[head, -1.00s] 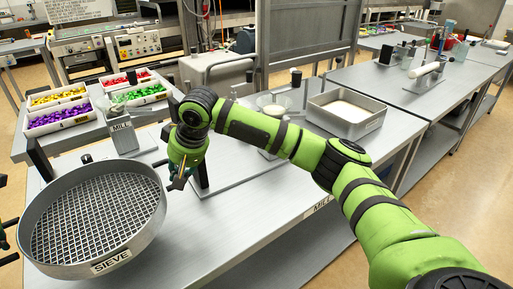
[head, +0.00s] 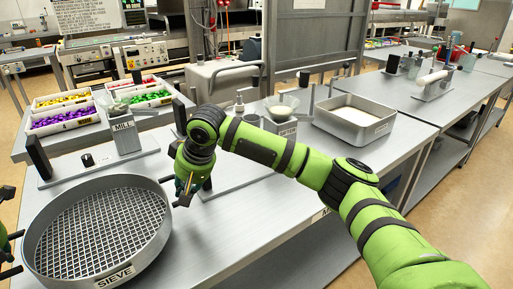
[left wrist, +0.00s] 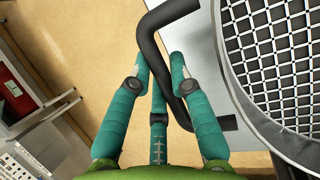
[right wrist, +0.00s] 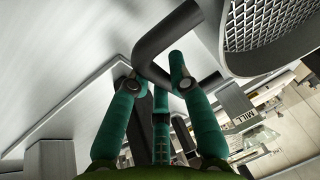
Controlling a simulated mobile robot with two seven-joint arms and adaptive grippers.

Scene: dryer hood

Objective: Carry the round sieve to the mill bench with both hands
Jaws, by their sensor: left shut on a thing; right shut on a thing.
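The round sieve (head: 98,225), a grey ring with wire mesh and a SIEVE label, is at the lower left of the head view, over the near left part of the mill bench (head: 260,225). Whether it touches the bench is unclear. My left gripper (head: 10,253), partly cut off by the frame edge, is shut on the sieve's left black handle (left wrist: 160,45). My right gripper (head: 184,197) is shut on its right handle (right wrist: 160,40). The sieve rim also shows in both wrist views, with floor below in the left wrist view.
A small mill (head: 124,132) stands behind the sieve, near a dark upright post (head: 38,157). Trays of coloured pieces (head: 65,117) are farther back. A clear funnel (head: 281,108) and a square metal pan (head: 352,125) stand farther right. The front middle of the bench is bare.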

